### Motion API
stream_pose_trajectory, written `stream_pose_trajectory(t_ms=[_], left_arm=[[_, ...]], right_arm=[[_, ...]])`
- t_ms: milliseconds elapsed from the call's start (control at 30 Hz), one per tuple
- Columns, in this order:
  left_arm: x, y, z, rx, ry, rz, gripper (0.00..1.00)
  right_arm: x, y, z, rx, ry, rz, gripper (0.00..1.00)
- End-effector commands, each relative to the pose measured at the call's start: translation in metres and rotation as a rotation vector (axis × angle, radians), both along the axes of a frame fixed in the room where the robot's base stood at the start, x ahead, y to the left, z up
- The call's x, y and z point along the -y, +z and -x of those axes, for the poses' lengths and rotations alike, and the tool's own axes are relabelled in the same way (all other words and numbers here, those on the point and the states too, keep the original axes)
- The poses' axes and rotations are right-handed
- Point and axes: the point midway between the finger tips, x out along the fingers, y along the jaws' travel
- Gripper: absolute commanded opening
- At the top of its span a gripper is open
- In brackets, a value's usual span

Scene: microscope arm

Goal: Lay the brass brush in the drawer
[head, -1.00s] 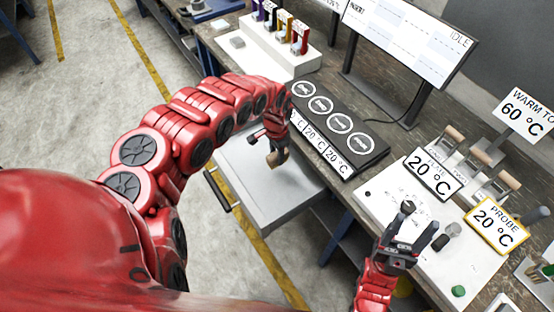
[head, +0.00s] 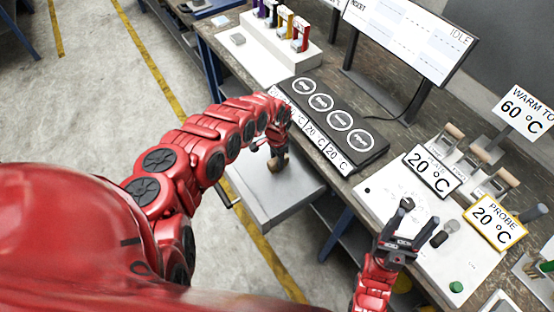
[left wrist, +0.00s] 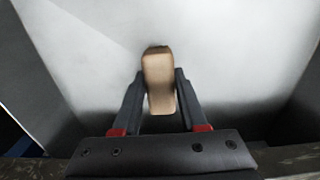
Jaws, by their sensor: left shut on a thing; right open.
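My left gripper (head: 273,151) is shut on the brass brush (head: 279,163), whose tan handle end sticks out below the fingers. In the left wrist view the brush (left wrist: 159,82) sits between the two fingers of the gripper (left wrist: 160,90), its tan end towards the camera; the bristles are hidden. The drawer (head: 280,205) is pulled out from the bench, pale grey inside, and the brush is over or within it; I cannot tell whether it touches the floor. In the left wrist view the drawer's pale floor (left wrist: 100,50) fills the background. My right gripper (head: 418,225) is open and empty above the white board.
A black panel with several round pads (head: 333,120) stands on the bench behind the drawer. A white rack with coloured clips (head: 280,40) is at the back left. The white board (head: 400,195) with temperature signs is at the right. The drawer handle (head: 228,193) faces the floor side.

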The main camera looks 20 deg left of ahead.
Motion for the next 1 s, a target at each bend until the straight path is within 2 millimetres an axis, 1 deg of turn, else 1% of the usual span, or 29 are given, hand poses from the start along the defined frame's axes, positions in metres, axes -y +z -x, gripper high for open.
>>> stream_pose_trajectory(t_ms=[33, 167, 200, 433, 533, 633, 767, 1000], left_arm=[[0.0, -0.001, 0.0, 0.0, 0.0, 0.0, 0.46], [0.0, -0.001, 0.0, 0.0, 0.0, 0.0, 0.69], [0.0, -0.001, 0.0, 0.0, 0.0, 0.0, 0.72], [0.0, -0.001, 0.0, -0.001, 0.0, 0.0, 0.72], [0.0, 0.004, 0.0, 0.0, 0.0, 0.0, 0.72], [0.0, 0.008, -0.001, -0.001, -0.003, -0.001, 0.72], [-0.001, 0.022, -0.001, 0.0, -0.003, -0.001, 0.72], [-0.003, 0.059, -0.001, 0.001, -0.001, -0.005, 0.72]], right_arm=[[0.0, -0.001, 0.0, 0.0, 0.0, 0.0, 0.59], [0.0, -0.001, 0.0, 0.0, 0.0, 0.0, 0.59], [0.0, -0.001, 0.0, 0.0, 0.0, 0.0, 0.59], [0.0, -0.001, 0.0, 0.0, 0.0, 0.0, 0.59], [0.0, 0.004, 0.0, 0.0, 0.0, 0.0, 0.59], [0.0, 0.0, 0.0, 0.0, 0.0, 0.0, 0.59], [0.0, -0.003, 0.0, 0.0, 0.0, 0.0, 0.59], [0.0, -0.009, 0.0, 0.0, 0.0, 0.0, 0.59]])
